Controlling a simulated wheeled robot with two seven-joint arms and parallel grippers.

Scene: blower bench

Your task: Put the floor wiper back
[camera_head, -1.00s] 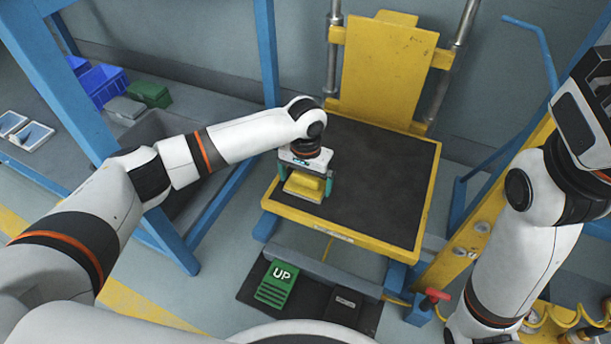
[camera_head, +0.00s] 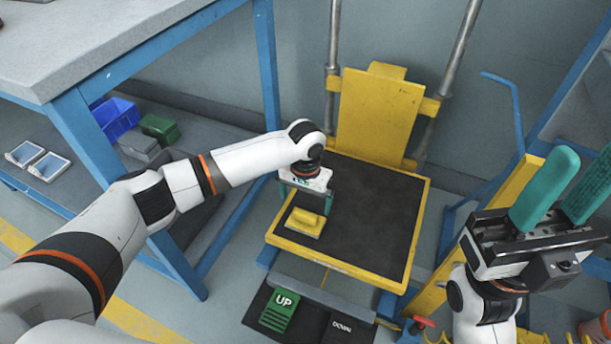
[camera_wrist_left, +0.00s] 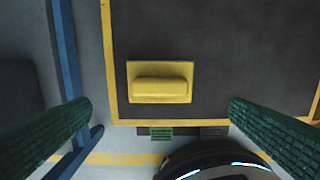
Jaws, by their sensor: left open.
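A yellow block with a raised grip (camera_head: 304,223), which I take to be the floor wiper, lies flat on the dark top of the yellow-edged lift platform (camera_head: 385,215), near its front left corner. In the left wrist view the wiper (camera_wrist_left: 161,82) shows whole, with its grip running left to right. My left gripper (camera_head: 305,199) is open just above and behind the wiper, its teal fingers apart. My right gripper (camera_head: 583,172) is raised at the right, fingers up, open and empty.
A blue-legged bench (camera_head: 90,45) stands at the left, with blue (camera_head: 118,118) and green (camera_head: 159,129) bins on its lower shelf. Green UP (camera_head: 280,308) and dark DOWN pedals sit before the platform. A blue and yellow frame stands at the right. Most of the platform top is clear.

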